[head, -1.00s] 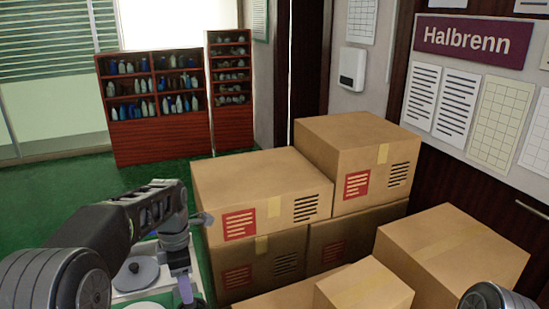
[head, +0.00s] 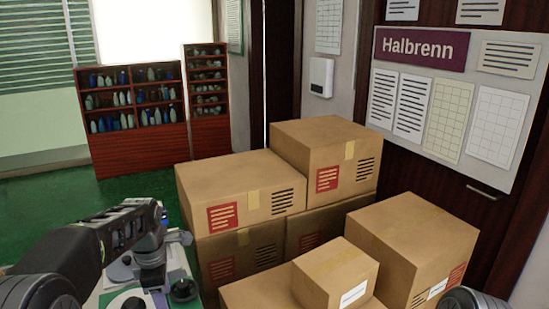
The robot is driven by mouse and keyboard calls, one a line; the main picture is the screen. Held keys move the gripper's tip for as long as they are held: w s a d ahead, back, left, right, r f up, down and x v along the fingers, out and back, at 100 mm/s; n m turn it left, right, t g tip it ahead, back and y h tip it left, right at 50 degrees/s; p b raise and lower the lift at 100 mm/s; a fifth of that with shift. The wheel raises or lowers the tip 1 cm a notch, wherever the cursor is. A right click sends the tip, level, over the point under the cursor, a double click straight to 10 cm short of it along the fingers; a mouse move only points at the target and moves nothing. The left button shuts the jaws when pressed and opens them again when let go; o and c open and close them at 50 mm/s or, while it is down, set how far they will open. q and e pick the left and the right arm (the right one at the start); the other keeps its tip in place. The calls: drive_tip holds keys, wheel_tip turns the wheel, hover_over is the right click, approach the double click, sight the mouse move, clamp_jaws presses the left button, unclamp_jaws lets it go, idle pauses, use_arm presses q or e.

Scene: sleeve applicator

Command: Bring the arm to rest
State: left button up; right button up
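My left arm comes in from the left, and its wrist end with the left gripper (head: 156,292) points down over a pale and green work surface (head: 108,284) at the lower left. The fingers are small and run to the bottom edge of the picture, so I cannot tell whether they are open or hold anything. Of my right arm only a rounded grey link shows at the bottom right. My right gripper is out of view.
Stacked cardboard boxes (head: 240,188) fill the middle, right beside the work surface. A smaller box (head: 335,272) and another large box (head: 410,240) stand nearer, at the right. A dark round piece (head: 183,290) is on the surface. Red shelves (head: 140,150) with bottles stand behind.

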use_arm(q)
drive_tip(key=w+d+f+m+t, duration=0.3)
drive_tip(key=w+d+f+m, duration=0.15)
drive_tip(key=m, duration=0.25)
drive_tip(key=s+d+f+m+h, duration=0.1)
drive_tip(key=s+d+f+m, duration=0.3)
drive_tip(key=f, duration=0.4)
drive_tip(key=s+d+f+m+h, duration=0.1)
drive_tip(key=s+d+f+m, duration=0.2)
drive_tip(key=f+m, duration=0.35)
drive_tip(key=s+d+f+g, duration=0.1)
drive_tip(key=s+f, duration=0.3)
drive_tip(key=s, duration=0.5)
drive_tip(key=s+d+f+m+g+h, duration=0.1)
drive_tip(key=s+d+f, duration=0.3)
drive_tip(key=s, duration=0.5)
drive_tip(key=s+d+f+g+h, duration=0.1)
drive_tip(key=s+d+f, duration=0.1)
drive_tip(key=s+f, duration=0.4)
drive_tip(key=s, duration=0.3)
drive_tip(key=shift+d+f+m, duration=0.15)
drive_tip(key=shift+d+m, duration=0.05)
drive_tip(key=shift+m, duration=0.15)
